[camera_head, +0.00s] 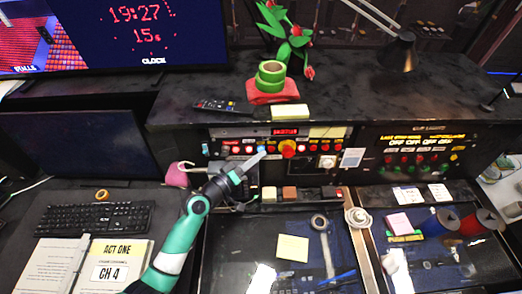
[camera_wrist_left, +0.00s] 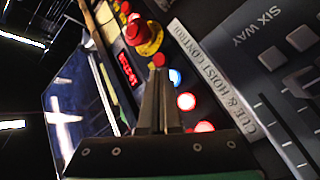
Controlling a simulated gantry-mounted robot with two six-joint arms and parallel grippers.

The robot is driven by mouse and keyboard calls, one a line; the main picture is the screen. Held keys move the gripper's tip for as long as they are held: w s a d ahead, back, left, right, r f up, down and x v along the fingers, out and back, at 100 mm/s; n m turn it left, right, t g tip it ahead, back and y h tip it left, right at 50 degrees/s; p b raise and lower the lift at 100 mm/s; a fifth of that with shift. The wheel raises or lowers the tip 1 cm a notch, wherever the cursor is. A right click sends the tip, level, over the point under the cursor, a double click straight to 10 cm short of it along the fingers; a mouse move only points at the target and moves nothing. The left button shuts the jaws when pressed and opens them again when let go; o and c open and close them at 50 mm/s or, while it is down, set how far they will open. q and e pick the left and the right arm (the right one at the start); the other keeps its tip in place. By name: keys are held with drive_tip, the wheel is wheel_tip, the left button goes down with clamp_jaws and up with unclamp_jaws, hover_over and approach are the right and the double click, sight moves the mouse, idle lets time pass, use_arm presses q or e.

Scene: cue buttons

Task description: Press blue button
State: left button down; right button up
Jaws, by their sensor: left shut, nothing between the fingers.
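The blue button (camera_wrist_left: 175,77) shows in the left wrist view as a small lit blue dome on the dark panel, in a row with red buttons. My left gripper (camera_wrist_left: 160,72) is shut and empty, its fingertips just left of the blue button in that view. Whether they touch the panel, I cannot tell. In the head view the left gripper (camera_head: 263,155) reaches in front of the button row, and I cannot make out the blue button clearly there. My right gripper is not in view.
A large red knob on a yellow base (camera_wrist_left: 145,35) sits near the button row. Red buttons (camera_wrist_left: 186,101) lie beside the blue one. A pink mug (camera_head: 177,175) stands left of the arm. A keyboard (camera_head: 95,217) lies at the left.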

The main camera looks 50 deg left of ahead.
use_arm(q)
drive_tip(key=shift+w+a+b, duration=0.25)
drive_tip(key=shift+a+b, duration=0.05)
idle(0.7)
drive_tip(key=shift+s+d, duration=0.1)
drive_tip(key=shift+s+d+r+p, duration=0.1)
drive_tip(key=shift+s+d+p, duration=0.35)
drive_tip(key=shift+d, duration=0.05)
idle(0.3)
drive_tip(key=s+d+p, duration=0.1)
drive_tip(key=d, duration=0.1)
drive_tip(key=s+d+p, duration=0.1)
drive_tip(key=s, duration=0.1)
drive_tip(key=shift+s+d+r+p, duration=0.15)
drive_tip(key=shift+d+r+p, duration=0.15)
drive_tip(key=shift+d+r, duration=0.05)
idle(0.7)
